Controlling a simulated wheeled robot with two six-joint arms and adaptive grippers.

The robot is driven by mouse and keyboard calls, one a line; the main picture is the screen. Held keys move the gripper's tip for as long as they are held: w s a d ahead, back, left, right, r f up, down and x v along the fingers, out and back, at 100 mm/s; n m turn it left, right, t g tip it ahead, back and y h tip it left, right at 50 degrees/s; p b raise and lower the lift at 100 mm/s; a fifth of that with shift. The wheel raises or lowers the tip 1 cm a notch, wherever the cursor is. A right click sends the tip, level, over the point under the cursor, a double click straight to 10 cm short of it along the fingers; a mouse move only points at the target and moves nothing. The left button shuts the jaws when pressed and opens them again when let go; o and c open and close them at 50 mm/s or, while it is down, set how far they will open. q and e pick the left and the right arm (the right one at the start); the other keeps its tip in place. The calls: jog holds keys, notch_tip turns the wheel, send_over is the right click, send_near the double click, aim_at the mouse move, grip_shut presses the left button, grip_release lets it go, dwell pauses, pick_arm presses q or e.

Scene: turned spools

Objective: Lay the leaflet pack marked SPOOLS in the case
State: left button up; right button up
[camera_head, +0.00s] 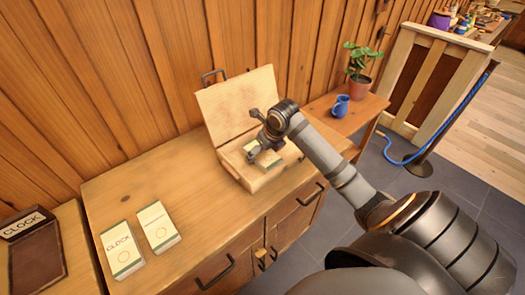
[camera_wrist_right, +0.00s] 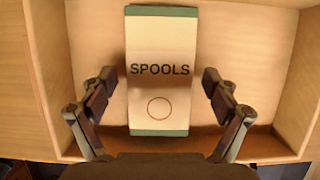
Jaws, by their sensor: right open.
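The leaflet pack marked SPOOLS (camera_wrist_right: 160,95) is cream with green ends and lies flat inside the open wooden case (camera_wrist_right: 258,52). In the head view the pack (camera_head: 268,161) is partly hidden by my right gripper (camera_head: 262,153). The case (camera_head: 238,108) stands on the cabinet with its lid raised. In the right wrist view my right gripper (camera_wrist_right: 160,92) is open, with one finger on each side of the pack and a gap at both sides. My left gripper is out of view.
Two other packs lie on the cabinet top at left, one marked CLOCK (camera_head: 121,249) and one (camera_head: 158,226) with small unreadable print. A dark tray (camera_head: 36,262) with a CLOCK label is at far left. A blue mug (camera_head: 341,106) and a potted plant (camera_head: 359,82) stand behind at right.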

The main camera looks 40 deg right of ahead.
jog(key=shift+r+p, duration=0.3)
jog(key=v, duration=1.1)
jog(key=shift+s+r, duration=0.25)
jog(key=shift+r, duration=0.05)
